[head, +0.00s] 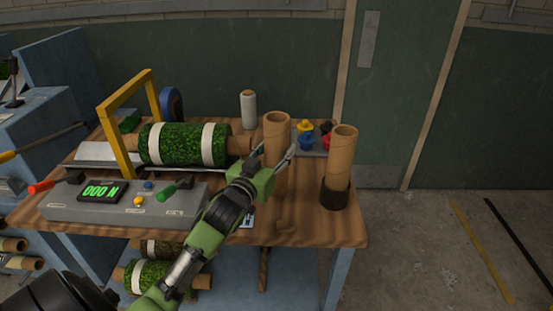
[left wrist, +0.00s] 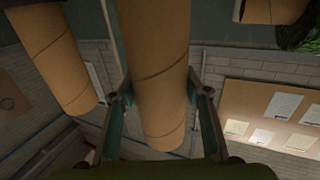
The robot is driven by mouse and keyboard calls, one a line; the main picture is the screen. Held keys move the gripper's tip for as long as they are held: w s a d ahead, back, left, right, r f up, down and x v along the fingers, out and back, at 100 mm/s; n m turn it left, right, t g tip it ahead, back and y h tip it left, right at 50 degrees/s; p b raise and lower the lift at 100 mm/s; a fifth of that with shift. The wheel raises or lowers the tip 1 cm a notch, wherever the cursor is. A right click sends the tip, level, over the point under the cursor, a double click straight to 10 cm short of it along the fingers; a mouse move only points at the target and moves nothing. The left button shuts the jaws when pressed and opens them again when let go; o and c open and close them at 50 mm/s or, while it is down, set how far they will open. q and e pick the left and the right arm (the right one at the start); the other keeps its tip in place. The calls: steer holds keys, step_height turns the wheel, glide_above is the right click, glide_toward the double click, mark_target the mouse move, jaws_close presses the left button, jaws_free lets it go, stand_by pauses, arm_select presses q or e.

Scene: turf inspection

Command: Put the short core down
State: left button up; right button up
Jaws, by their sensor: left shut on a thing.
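My left gripper (head: 275,153) is shut on a brown cardboard core (head: 277,126), which I take to be the short core, and holds it upright over the right part of the wooden table (head: 310,232). The core's lower part is partly hidden by the gripper, so I cannot tell whether it touches the table. In the left wrist view the core (left wrist: 158,70) sits between the two fingers. A second cardboard core (head: 342,155) stands upright in a dark round holder (head: 334,194) to the right; a core also shows at the left of the wrist view (left wrist: 62,55). My right gripper is not in view.
A turf roll (head: 183,144) with white bands lies behind a grey control box (head: 110,208) reading 000 N, under a yellow frame (head: 107,125). A white spool (head: 248,110) and small coloured objects (head: 306,136) stand at the back. Bare table shows at the front right.

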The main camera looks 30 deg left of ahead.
mark_target(272, 165)
arm_select(q)
step_height(272, 165, down, 3)
steer(key=shift+r, duration=0.2)
steer(key=shift+f, duration=0.15)
steer(key=shift+f, duration=0.2)
steer(key=o, duration=1.3)
steer(key=shift+c, duration=0.2)
steer(key=shift+s+r, duration=0.1)
